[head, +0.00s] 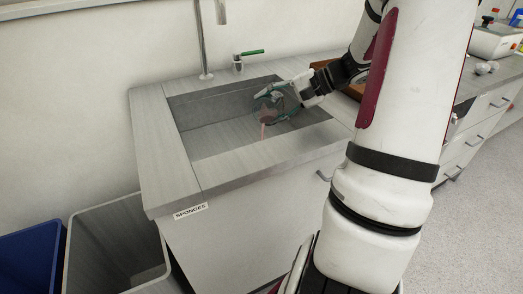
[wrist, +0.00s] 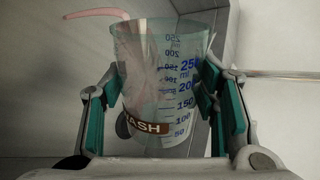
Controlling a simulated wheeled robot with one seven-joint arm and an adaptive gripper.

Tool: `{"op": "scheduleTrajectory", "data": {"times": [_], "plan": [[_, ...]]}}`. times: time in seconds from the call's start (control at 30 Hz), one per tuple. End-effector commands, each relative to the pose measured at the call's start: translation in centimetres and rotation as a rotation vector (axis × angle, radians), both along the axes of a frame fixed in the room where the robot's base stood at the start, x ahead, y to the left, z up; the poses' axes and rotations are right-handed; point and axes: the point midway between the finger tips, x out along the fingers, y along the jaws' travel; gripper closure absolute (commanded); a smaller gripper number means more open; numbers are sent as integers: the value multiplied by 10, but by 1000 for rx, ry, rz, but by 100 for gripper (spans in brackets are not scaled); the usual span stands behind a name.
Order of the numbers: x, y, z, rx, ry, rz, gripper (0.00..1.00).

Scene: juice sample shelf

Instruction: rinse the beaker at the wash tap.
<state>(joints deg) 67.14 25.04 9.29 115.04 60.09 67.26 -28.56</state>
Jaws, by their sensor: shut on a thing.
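My gripper (head: 273,98) is shut on a clear beaker (head: 282,105) over the sink basin (head: 215,137). In the wrist view the beaker (wrist: 150,85) sits between the teal finger pads of my gripper (wrist: 165,108). It has blue volume marks and a brown label, partly covered, reading "ASH". A pink stream (wrist: 95,13) runs out past its rim; in the head view it falls toward the basin. The beaker appears tilted. The wash tap's upright pipe (head: 202,42) and downward spout (head: 221,12) stand behind the basin, left of my gripper. A green lever (head: 252,52) sits at its right.
A label "SPONGES" (head: 190,211) is on the counter front. A grey bin (head: 115,235) and a blue bin (head: 30,262) stand at lower left. A brown tray (head: 352,90), partly hidden by my arm, lies right of the basin. The basin's left part is clear.

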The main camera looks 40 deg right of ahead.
Motion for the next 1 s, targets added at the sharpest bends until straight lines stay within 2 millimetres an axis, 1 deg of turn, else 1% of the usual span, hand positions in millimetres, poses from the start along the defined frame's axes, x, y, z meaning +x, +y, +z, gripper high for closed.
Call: {"op": "scheduleTrajectory", "data": {"times": [1.0], "plan": [[-4, 7, -5, -81, -45, 0, 85]]}}
